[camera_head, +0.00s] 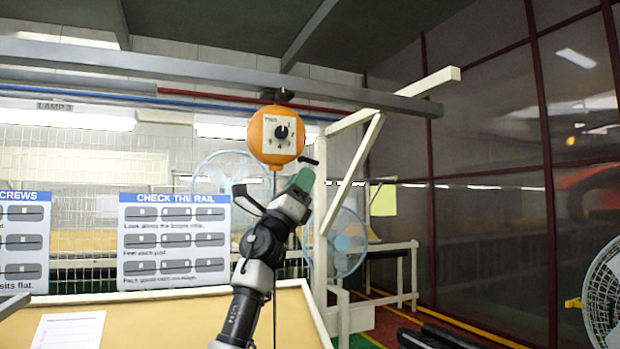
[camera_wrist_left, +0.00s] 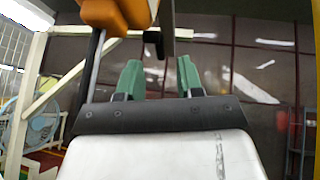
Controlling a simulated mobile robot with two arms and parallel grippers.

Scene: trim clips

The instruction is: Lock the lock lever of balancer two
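Balancer two (camera_head: 276,135) is an orange round body with a pale face, a black knob and small lettering that looks like "TWO". It hangs from the overhead rail. Its lock lever (camera_head: 308,160) is a short dark bar with a knob at the lower right side. My left gripper (camera_head: 303,180), with green fingers, is just below the lever. In the left wrist view the fingers (camera_wrist_left: 159,76) are apart with nothing between them. The dark lever knob (camera_wrist_left: 153,38) shows beyond and above the gap, beside the orange body (camera_wrist_left: 115,12). My right gripper is not in view.
A grey rail (camera_head: 190,72) runs overhead, carried by a cream post and brace (camera_head: 350,178). A cable hangs below the balancer. A tan table (camera_head: 170,320) with a paper sheet and sign boards (camera_head: 173,240) stands at left. Fans stand behind and at far right.

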